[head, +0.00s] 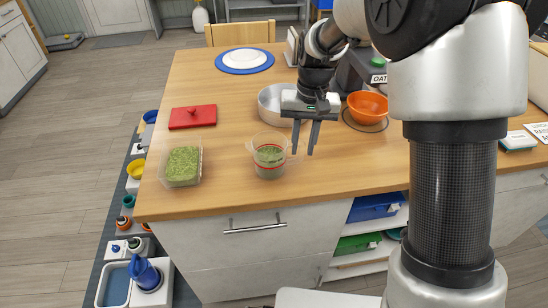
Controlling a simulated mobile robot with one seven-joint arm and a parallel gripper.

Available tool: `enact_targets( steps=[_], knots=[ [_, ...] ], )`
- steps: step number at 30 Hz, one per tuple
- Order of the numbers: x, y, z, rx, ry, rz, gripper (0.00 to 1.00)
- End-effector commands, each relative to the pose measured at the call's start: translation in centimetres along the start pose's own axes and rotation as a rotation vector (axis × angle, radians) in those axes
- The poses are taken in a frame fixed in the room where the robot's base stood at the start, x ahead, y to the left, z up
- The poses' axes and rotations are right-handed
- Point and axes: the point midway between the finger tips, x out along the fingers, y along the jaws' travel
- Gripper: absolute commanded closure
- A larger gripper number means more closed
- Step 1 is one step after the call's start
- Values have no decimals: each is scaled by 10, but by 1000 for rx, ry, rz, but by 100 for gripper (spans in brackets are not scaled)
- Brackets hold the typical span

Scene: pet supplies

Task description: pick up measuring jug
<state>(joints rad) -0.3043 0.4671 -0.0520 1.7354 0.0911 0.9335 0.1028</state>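The measuring jug (269,160) is a clear cup with red markings and green contents. It stands upright near the front edge of the wooden counter. My gripper (304,152) is at the jug's right side, pointing down, with its two fingers apart. The left finger overlaps the jug's right side, where the handle seems to be. I cannot tell whether the handle lies between the fingers or whether they touch it.
A clear tub of green bits (183,163) stands left of the jug, with a red lid (192,117) behind it. A metal bowl (272,100) and an orange bowl (368,106) stand behind. A blue-rimmed plate (244,60) is farther back.

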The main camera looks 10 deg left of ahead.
Motion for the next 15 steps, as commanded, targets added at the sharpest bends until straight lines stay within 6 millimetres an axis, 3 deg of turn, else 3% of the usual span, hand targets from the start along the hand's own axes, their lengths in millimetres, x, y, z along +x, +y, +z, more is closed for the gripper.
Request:
enact_targets(
  steps=[2, 6, 15],
  knots=[
    [0, 0, 0, 0, 0, 0, 77],
    [0, 0, 0, 0, 0, 0, 99],
    [-2, 0, 0, 0, 2, -1, 100]
  ],
)
